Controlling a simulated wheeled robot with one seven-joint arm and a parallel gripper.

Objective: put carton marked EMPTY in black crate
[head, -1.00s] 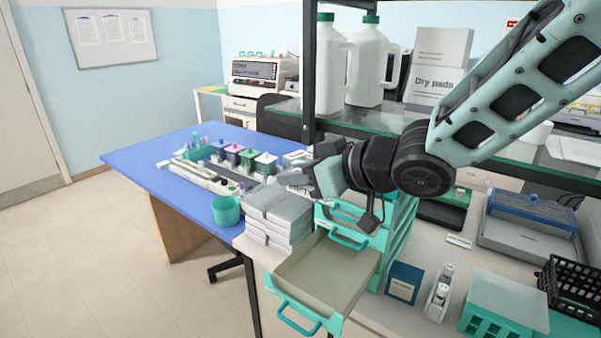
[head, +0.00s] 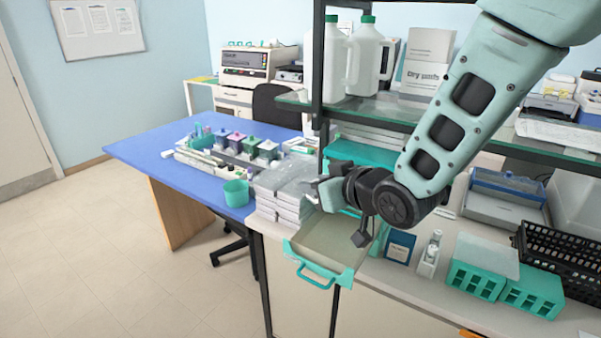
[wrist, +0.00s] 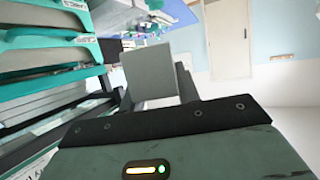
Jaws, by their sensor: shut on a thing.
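In the wrist view a plain grey block-like carton (wrist: 150,74) sits between the fingers of my gripper (wrist: 157,88), which is shut on it. No marking shows on the face turned to the wrist camera, so I cannot read EMPTY there. In the head view my gripper (head: 318,190) is beside the grey stacked packs and above the open drawer; the carton is hard to make out there. The black crate (head: 560,262), an openwork basket, stands at the right edge of the counter, well apart from my gripper and partly cut off by the frame.
An open drawer (head: 322,252) juts out below my gripper. Grey stacked packs (head: 284,207) and a teal cup (head: 236,193) stand to its left. A glass shelf (head: 400,115) with white jugs is above. Teal racks (head: 475,280) and a small bottle holder (head: 428,262) stand before the crate.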

